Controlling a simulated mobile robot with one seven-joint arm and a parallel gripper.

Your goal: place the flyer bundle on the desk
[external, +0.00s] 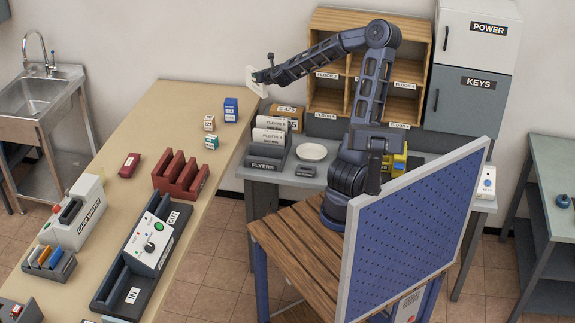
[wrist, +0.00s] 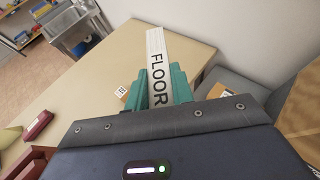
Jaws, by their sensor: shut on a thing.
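My gripper (external: 262,76) is shut on a white flyer bundle (external: 252,80), held up in the air above the gap between the beige table and the grey desk. In the wrist view the bundle (wrist: 157,70) shows the printed word FLOOR between the teal fingers of my gripper (wrist: 157,85). The grey desk (external: 232,166) stands against the back wall. On it is a dark FLYERS rack (external: 265,163) holding several white flyer bundles. A white plate (external: 312,151) lies to the right of the rack. The lower part of the held bundle is hidden by my gripper.
The beige table (external: 176,96) fills the left side, with small boxes, a red rack (external: 181,174) and a machine with IN and OUT labels (external: 150,243) on it. A wooden cubby shelf (external: 344,17) stands behind the desk. A blue pegboard (external: 415,225) stands in front.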

